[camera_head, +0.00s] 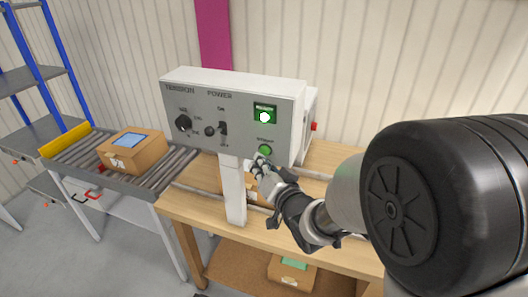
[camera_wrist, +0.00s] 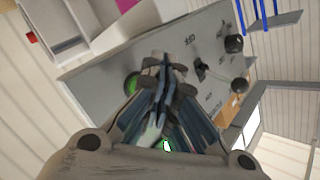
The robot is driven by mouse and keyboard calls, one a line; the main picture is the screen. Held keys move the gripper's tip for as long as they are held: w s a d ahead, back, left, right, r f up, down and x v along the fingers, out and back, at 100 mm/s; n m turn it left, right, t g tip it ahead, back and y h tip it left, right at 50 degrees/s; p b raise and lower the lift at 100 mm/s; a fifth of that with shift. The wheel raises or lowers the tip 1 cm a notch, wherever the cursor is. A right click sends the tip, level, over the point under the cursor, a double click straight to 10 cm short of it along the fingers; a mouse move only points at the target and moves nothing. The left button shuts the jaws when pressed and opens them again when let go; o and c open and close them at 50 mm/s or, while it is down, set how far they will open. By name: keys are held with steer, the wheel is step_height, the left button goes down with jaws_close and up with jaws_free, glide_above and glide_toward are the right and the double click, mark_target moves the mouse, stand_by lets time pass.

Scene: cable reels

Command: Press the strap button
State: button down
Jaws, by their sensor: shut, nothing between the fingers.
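The strap button is a round green button (camera_head: 265,150) low on the right of the grey control panel (camera_head: 215,135). In the wrist view the green button (camera_wrist: 132,84) shows beside my fingers, partly hidden. My gripper (camera_head: 258,162) is shut and empty. Its fingertips are just below and left of the button in the head view; I cannot tell whether they touch the panel. A lit green indicator (camera_head: 265,115) sits above the button.
The panel also has a black tension knob (camera_head: 183,123) and a power switch (camera_head: 222,129). A red button (camera_head: 313,126) sticks out on the right side. A cardboard box (camera_head: 137,152) rests on the roller conveyor (camera_head: 80,165) at left. A wooden table (camera_head: 205,207) lies below.

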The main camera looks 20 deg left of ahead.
steer(key=shift+w, duration=0.15)
steer(key=shift+w, duration=0.3)
steer(key=shift+w+d+b, duration=0.1)
steer(key=shift+w+b, duration=0.2)
steer(key=shift+w, duration=0.15)
stand_by(0.7)
steer(key=shift+s, duration=0.1)
steer(key=shift+s+b, duration=0.4)
steer(key=shift+s, duration=0.35)
steer(key=shift+s, duration=0.1)
steer(key=shift+s+a+b, duration=0.15)
steer(key=shift+s+b, duration=0.3)
steer(key=shift+s, duration=0.75)
steer(key=shift+s+a+b, duration=0.15)
steer(key=shift+s+b, duration=0.3)
steer(key=shift+s, duration=0.75)
